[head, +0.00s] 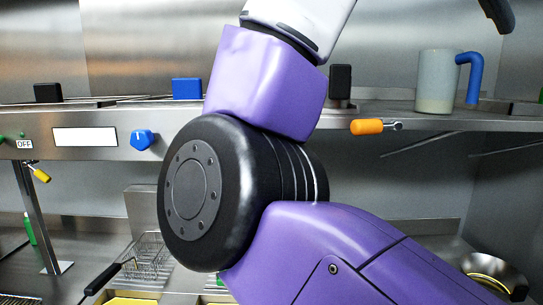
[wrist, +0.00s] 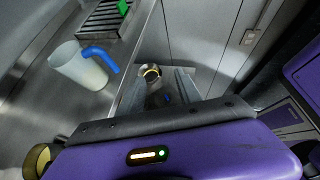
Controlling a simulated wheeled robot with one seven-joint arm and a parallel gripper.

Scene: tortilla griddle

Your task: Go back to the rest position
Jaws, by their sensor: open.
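My gripper (wrist: 160,82) shows in the wrist view, with its purple body across the bottom and its two grey fingers apart. It is open, and I see nothing held between the fingers. A small round dark item with a yellowish rim (wrist: 150,72) shows beyond the fingers, below them. In the head view my purple arm fills the middle and lower right, bent at a black joint. The gripper's fingers are not visible there.
A pale pitcher with a blue handle (head: 436,82) stands on the steel shelf (head: 400,110); it also shows in the wrist view (wrist: 80,68). An orange-handled lever (head: 367,127) sticks out below. A wire basket (head: 150,257) is lower left, and a round pan (head: 490,270) lower right.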

